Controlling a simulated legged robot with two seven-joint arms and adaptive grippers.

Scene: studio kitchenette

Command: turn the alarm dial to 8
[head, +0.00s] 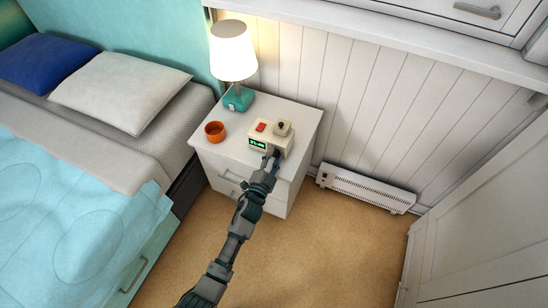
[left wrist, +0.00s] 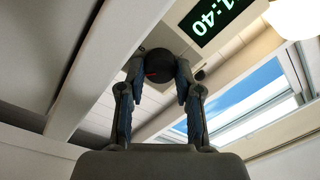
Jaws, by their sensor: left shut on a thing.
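The alarm clock (head: 257,139) is a cream box on the nightstand, with a green-lit display (head: 257,144) on its front. The dial (left wrist: 159,62) is a round black knob with a small red mark, on the clock's front beside the display. My left gripper (head: 273,154) reaches the clock's front right; in the left wrist view its two fingers (left wrist: 160,78) are closed on either side of the dial. The dial's numbers cannot be read. My right gripper is not in view.
The clock's top has a red button (head: 261,127) and a raised block with a dark knob (head: 282,127). An orange cup (head: 215,131) and a teal-based lamp (head: 237,98) stand on the white nightstand (head: 229,153). A bed is left; a wall heater (head: 365,188) is right.

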